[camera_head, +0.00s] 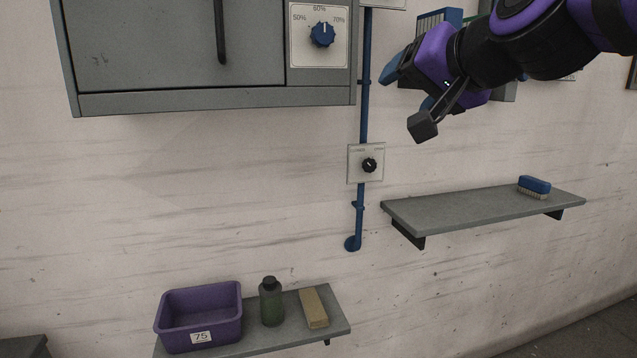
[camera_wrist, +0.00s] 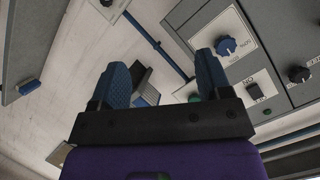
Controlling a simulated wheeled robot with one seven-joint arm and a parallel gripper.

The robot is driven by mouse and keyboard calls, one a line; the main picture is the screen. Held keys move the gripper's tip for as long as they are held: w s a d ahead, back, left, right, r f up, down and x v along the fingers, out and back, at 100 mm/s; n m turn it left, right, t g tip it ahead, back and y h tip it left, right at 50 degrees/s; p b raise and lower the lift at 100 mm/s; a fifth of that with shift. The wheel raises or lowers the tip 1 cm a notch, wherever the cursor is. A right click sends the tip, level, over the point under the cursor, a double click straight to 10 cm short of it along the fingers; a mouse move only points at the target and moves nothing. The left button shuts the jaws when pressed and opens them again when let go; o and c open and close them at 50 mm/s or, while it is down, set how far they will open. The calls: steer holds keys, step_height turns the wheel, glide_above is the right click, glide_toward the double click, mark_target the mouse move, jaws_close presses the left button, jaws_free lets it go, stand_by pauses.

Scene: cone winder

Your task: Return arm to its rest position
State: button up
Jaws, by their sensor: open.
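My gripper (camera_head: 411,88) is raised at the upper right in the head view, in front of the wall, with my purple and black arm reaching in from the top right corner. In the wrist view my gripper (camera_wrist: 163,76) shows two blue fingers spread wide apart. Nothing is between them but background well beyond. It is open, empty and touches nothing that I can see.
A grey cabinet (camera_head: 150,50) with a blue dial (camera_head: 322,34) hangs left of my gripper. A blue pipe (camera_head: 364,110) and small black knob (camera_head: 369,165) are nearby. Below are a shelf (camera_head: 460,210) with a brush (camera_head: 534,186), and a purple bin (camera_head: 200,320) and green bottle (camera_head: 271,303).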

steer(key=s+d+f+n+g+h, duration=0.2)
steer(key=s+d+f+g+h, duration=0.3)
steer(key=s+d+f, duration=1.1)
steer(key=s+d+g, duration=0.1)
steer(key=g, duration=0.1)
steer(key=shift+s+f+n+g, duration=0.25)
steer(key=shift+f+n+g, duration=0.05)
steer(key=shift+f, duration=0.1)
steer(key=shift+d, duration=0.1)
